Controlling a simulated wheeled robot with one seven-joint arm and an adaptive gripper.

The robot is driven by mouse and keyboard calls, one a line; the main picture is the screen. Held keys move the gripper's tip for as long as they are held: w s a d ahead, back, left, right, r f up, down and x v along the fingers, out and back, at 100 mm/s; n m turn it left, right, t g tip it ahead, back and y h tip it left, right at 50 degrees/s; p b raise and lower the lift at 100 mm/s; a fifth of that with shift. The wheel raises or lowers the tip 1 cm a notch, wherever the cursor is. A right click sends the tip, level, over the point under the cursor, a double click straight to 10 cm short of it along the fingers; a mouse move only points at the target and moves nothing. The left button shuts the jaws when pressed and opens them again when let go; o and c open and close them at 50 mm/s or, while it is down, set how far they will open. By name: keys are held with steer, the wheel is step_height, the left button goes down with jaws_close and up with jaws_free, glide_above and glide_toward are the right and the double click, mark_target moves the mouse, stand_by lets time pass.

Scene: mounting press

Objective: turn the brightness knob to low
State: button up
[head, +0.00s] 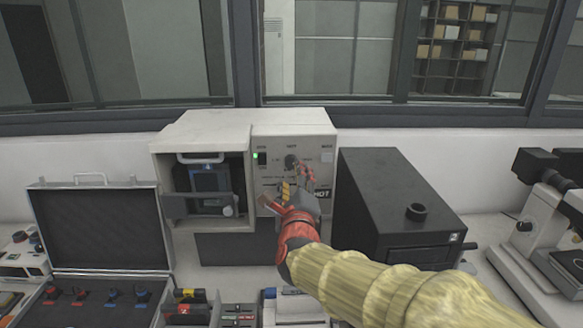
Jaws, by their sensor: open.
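A round dark knob (291,162) sits on the upper front panel of the white mounting press (327,152). The panel lettering is too small to read clearly, apart from a black HOT label (322,195). A small dark knob (524,226) also shows on the side of the white microscope (558,205) at the right. No brightness marking is legible on either. My gripper (295,183) is open in front of the press panel, just below the press knob. It hides part of the lower panel. I cannot tell whether it touches the panel.
The press door stands open at left, with a dark device (210,189) inside. A black box (400,200) stands close to the right of my gripper. An open case (100,230) and several small items crowd the bench front.

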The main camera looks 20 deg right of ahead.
mark_target(292, 164)
steer(key=b+x, duration=0.1)
steer(key=x, duration=0.6)
steer(key=shift+w, duration=0.25)
steer(key=c, duration=1.1)
steer(key=shift+c, duration=0.2)
